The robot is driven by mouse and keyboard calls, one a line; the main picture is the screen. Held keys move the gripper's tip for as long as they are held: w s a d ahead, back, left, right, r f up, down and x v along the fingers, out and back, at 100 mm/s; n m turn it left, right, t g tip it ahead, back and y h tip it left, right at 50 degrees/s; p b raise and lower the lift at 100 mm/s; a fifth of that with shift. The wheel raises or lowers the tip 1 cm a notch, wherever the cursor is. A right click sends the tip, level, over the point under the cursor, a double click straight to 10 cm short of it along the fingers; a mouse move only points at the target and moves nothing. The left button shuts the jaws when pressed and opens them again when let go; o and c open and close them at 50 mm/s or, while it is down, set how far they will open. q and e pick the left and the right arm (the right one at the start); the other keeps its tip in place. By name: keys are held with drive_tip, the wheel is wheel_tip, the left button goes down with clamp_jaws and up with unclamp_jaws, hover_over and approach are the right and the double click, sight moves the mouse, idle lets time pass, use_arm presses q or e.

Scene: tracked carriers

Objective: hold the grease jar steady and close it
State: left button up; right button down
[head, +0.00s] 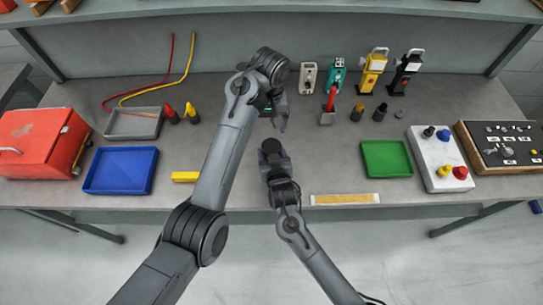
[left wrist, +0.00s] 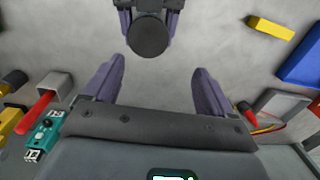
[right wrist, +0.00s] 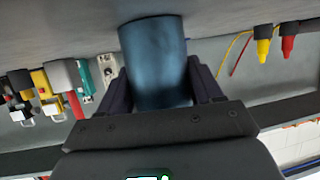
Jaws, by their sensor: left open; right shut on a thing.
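The grease jar is a dark cylinder (right wrist: 157,62), bluish in the right wrist view, held between the fingers of my right gripper (head: 272,158). Its round, dark top (left wrist: 148,36) faces the left wrist camera; I cannot tell whether that is a lid or the jar's own mouth. In the head view the jar (head: 270,146) is small and partly covered by the right gripper. My left gripper (head: 279,118) is open and empty, behind the jar in the head view. Its fingers (left wrist: 156,82) are apart, with the jar's top beyond their tips.
A blue tray (head: 95,189), yellow block (head: 185,177) and red box (head: 30,145) lie left. A green tray (head: 387,174), white button box (head: 430,178) and dark parts board (head: 503,165) are right. Several upright tools, including a teal one (head: 336,77), stand along the back.

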sight(272, 146)
use_arm(q)
drive_tip(key=shift+s+d+r+h, duration=0.25)
drive_tip(key=shift+s+d+h, duration=0.15)
drive_tip(key=shift+s+d, duration=0.25)
drive_tip(key=shift+f, duration=0.1)
drive_tip(key=shift+f, duration=3.95)
drive_tip(key=shift+w, duration=0.1)
drive_tip(key=c, duration=1.1)
drive_tip(key=shift+m, duration=1)
drive_tip(key=o, duration=1.3)
drive_tip(key=shift+c, duration=0.2)
